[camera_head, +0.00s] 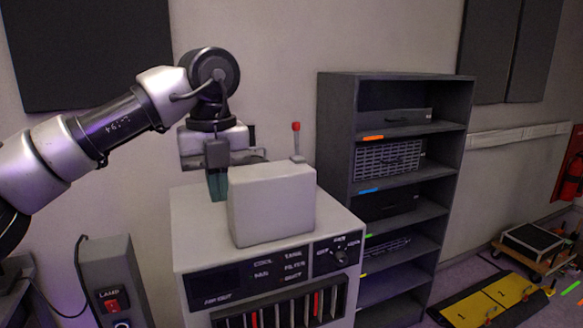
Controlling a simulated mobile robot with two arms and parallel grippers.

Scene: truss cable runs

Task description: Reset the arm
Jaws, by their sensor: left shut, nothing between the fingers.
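My left arm reaches in from the left, and its gripper (217,186) points down above the top of a white cabinet (195,232). The gripper is shut and empty. Its fingertips are just behind and left of a light grey box (272,205) on the cabinet top. I cannot tell whether the fingertips touch the cabinet. A lever with a red tip (296,128) stands upright behind the box's right side. My right gripper is not in view.
A dark shelf rack (338,135) with equipment stands right of the cabinet. A grey box labelled LAMP with a red switch (112,304) is at the lower left. Yellow numbered floor ramps (487,303) and a wheeled trolley (533,243) are at the right. A wall stands close behind.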

